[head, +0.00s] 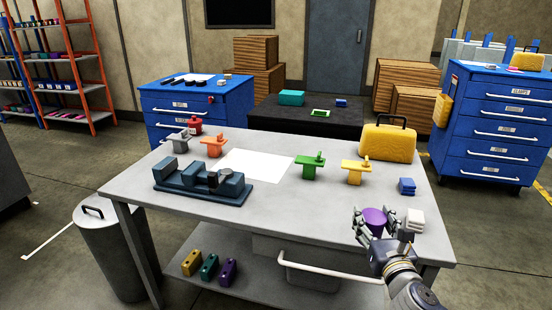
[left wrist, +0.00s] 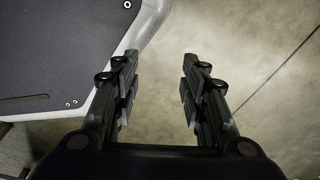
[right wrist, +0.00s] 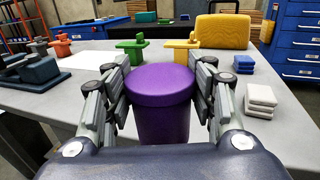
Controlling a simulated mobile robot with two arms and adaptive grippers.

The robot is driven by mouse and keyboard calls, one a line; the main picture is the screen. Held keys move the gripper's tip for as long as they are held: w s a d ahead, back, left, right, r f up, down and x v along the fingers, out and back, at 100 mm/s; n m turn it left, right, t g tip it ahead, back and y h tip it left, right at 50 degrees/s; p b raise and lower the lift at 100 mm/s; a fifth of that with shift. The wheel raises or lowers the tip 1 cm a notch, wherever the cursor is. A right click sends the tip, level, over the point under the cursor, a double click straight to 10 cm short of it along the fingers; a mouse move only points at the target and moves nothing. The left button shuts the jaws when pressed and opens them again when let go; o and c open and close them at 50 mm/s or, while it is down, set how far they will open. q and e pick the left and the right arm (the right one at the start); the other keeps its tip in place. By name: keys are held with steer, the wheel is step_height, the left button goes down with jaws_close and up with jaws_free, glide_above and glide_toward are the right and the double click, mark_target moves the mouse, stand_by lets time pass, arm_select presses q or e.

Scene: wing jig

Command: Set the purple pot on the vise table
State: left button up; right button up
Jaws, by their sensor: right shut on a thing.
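The purple pot (head: 375,219) is between the fingers of my right gripper (head: 374,226) at the right front of the grey vise table (head: 300,210). In the right wrist view the pot (right wrist: 160,105) is upright, with a finger against each side. My right gripper (right wrist: 160,90) is shut on it. Whether the pot's base touches the table is hidden. The blue-grey vise (head: 203,182) stands on the left of the table. My left gripper (left wrist: 158,95) is open and empty above the floor, and it is not in the head view.
White stacked blocks (head: 415,219) lie just right of the pot, with blue blocks (head: 407,186) behind. A yellow case (head: 388,143), green part (head: 312,166) and yellow part (head: 355,171) stand farther back. The table's front middle is clear. A grey bin (head: 108,250) stands at left.

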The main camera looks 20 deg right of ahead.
steer(key=s+d+p, duration=0.2)
steer(key=d, duration=0.4)
arm_select(q)
steer(key=s+a, duration=0.1)
steer(key=s, duration=0.5)
steer(key=shift+s+a+f+b, duration=0.15)
steer(key=shift+s+f+b, duration=0.1)
steer(key=shift+f+b, duration=0.1)
arm_select(e)
steer(key=shift+m+h, duration=0.3)
steer(key=shift+h, duration=0.1)
steer(key=shift+w+a+f, duration=0.2)
steer(key=shift+w+f, duration=0.65)
steer(key=shift+w, duration=1.9)
steer(key=shift+w+a+f, duration=0.15)
steer(key=shift+w+f, duration=0.65)
steer(key=shift+w, duration=1.9)
steer(key=shift+w+a+f, duration=0.2)
steer(key=shift+w+f, duration=0.65)
steer(key=shift+w, duration=1.9)
arm_select(q)
steer(key=shift+f, duration=0.1)
arm_select(e)
steer(key=shift+f, duration=0.1)
steer(key=o, duration=1.1)
steer(key=shift+f, duration=0.1)
steer(key=shift+o, duration=0.2)
